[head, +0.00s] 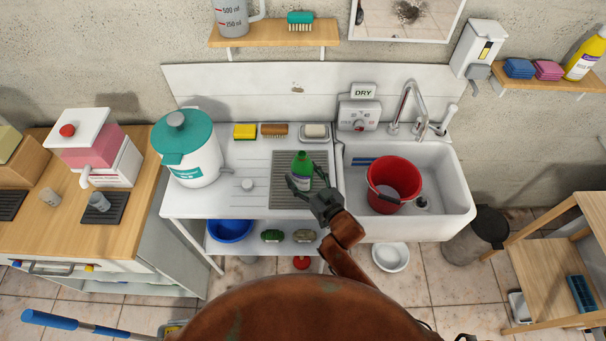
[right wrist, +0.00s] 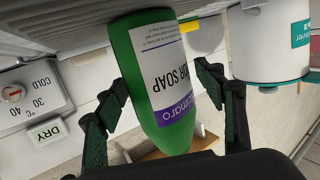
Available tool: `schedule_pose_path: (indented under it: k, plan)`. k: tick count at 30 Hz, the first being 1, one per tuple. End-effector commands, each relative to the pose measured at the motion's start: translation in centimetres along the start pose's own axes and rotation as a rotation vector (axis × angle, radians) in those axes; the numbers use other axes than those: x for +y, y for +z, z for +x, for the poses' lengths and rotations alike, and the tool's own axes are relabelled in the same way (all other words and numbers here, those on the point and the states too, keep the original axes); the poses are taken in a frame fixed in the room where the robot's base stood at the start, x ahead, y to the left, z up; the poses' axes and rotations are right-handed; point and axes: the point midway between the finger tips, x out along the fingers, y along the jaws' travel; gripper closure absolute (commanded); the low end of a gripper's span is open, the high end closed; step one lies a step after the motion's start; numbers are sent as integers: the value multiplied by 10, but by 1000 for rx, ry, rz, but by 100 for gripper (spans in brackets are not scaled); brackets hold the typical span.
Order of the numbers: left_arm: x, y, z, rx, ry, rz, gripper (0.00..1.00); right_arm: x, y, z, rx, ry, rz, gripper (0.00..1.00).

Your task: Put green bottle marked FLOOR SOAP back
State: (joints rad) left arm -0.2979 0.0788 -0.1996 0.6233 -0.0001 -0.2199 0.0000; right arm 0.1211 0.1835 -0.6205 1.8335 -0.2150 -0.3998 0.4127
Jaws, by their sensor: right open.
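The green bottle (head: 302,170) with a white and purple label stands on the grey ribbed drain mat (head: 283,160) left of the sink. In the right wrist view the bottle (right wrist: 150,80) shows the words "OR SOAP" and appears upside down. My right gripper (head: 308,190) is open, with one finger on each side of the bottle; in the right wrist view (right wrist: 160,88) gaps show between fingers and bottle. My left gripper is not in view.
A sink with a red bucket (head: 394,184) is to the right. A white container with a teal lid (head: 187,148) stands left. A yellow sponge (head: 245,131), a brush (head: 274,130) and a soap dish (head: 315,132) lie behind. A yellow bottle (head: 585,56) is on the right wall shelf (head: 550,82).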

Motion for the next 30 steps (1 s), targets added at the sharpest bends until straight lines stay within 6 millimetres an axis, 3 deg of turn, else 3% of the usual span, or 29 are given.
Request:
schedule_pose_path:
  k: [8,24,30]
  plan:
    - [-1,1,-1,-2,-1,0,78,0,-4,-2,0,0,-1,37]
    - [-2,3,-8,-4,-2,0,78,0,-3,-101,-1,1,0,37]
    - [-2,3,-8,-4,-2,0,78,0,-3,-118,0,1,0,37]
